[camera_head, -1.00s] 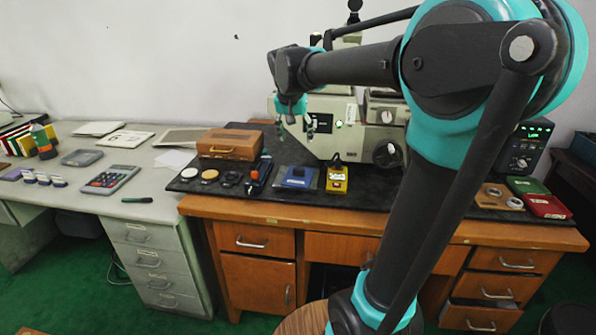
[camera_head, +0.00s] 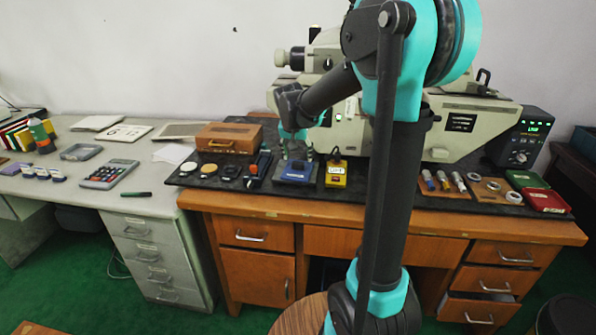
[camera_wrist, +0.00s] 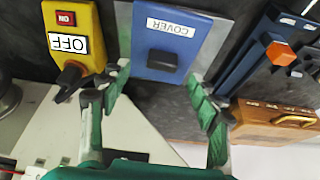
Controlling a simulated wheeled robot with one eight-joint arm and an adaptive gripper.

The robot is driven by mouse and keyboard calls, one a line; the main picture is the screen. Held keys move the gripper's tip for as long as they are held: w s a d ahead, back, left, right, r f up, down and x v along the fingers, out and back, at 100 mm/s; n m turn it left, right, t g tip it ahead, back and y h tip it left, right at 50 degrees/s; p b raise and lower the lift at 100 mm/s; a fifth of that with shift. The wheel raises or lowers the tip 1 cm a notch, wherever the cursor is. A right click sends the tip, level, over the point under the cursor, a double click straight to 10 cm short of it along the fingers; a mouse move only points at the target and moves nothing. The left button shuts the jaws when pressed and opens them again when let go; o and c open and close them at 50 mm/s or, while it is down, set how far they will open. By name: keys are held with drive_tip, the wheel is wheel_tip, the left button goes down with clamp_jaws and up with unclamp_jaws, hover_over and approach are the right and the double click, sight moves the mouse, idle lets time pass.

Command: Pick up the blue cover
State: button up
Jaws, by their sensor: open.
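The blue cover (camera_head: 296,171) lies on the dark mat of the wooden desk, on a flat grey plate. In the wrist view the blue cover (camera_wrist: 170,42) bears a white COVER label and a dark knob. My gripper (camera_head: 297,152) is just above the cover in the head view. In the wrist view my gripper (camera_wrist: 168,93) is open and empty, with its green-padded fingers spread to either side of the knob's near end. I cannot tell whether the fingers touch the cover.
A yellow switch box (camera_head: 336,173) stands close beside the cover, labelled OFF in the wrist view (camera_wrist: 74,38). On the other side lie a blue tool with an orange end (camera_wrist: 279,52) and a brown wooden case (camera_head: 229,138). A large grey machine (camera_head: 455,125) stands behind.

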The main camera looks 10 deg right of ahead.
sight(298, 163)
drive_tip(key=x, duration=0.4)
drive_tip(key=shift+w+a, duration=0.1)
drive_tip(key=shift+a, duration=0.05)
drive_tip(key=c, duration=1.3)
drive_tip(key=shift+r, duration=0.1)
